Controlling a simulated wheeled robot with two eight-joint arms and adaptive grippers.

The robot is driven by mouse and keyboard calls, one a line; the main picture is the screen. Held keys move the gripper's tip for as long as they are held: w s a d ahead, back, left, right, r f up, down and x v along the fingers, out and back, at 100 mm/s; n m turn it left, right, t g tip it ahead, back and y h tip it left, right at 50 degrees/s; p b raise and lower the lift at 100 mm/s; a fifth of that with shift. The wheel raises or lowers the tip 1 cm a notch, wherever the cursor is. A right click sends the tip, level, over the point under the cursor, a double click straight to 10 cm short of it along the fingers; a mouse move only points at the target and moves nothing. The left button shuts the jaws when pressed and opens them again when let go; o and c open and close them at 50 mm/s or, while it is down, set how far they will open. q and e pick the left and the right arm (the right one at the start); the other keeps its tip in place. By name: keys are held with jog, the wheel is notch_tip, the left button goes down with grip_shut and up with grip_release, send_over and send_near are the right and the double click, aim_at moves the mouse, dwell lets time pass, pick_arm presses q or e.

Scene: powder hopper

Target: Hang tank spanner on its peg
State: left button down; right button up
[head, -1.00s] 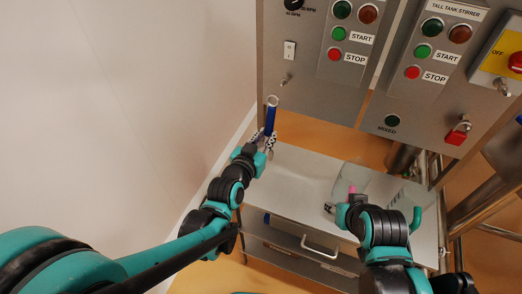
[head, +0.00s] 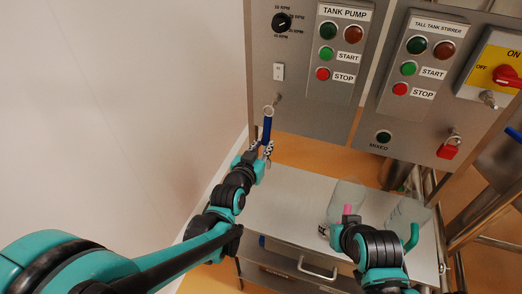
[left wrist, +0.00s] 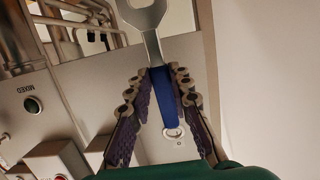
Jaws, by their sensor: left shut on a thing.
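The tank spanner (head: 267,130) has a blue handle and a metal ring at its upper end in the head view. My left gripper (head: 262,147) is shut on the blue handle and holds the spanner roughly upright before the panel. In the left wrist view, the gripper (left wrist: 160,82) has its fingers on both sides of the handle (left wrist: 164,95); the open-jawed metal end and the small ring show. A small metal peg (head: 278,98) sticks out of the panel below a white switch. The ring appears just below and left of it, apart in the picture. My right gripper (head: 336,230) is partly hidden by its arm.
The steel control panel (head: 300,112) carries buttons, a dial and a red padlock (head: 447,150). Below is a grey cabinet top (head: 285,205) with clear vessels (head: 346,192) at its right, near my right arm. A plain wall stands at left.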

pick_arm(q)
jog(key=shift+r+x, duration=0.2)
jog(key=shift+x, duration=1.5)
jog(key=shift+w+d+f+b, duration=0.25)
jog(key=shift+w+f+b, duration=0.15)
jog(key=shift+w+b, duration=0.3)
jog(key=c, duration=1.3)
grip_release()
jog(key=shift+s, duration=0.1)
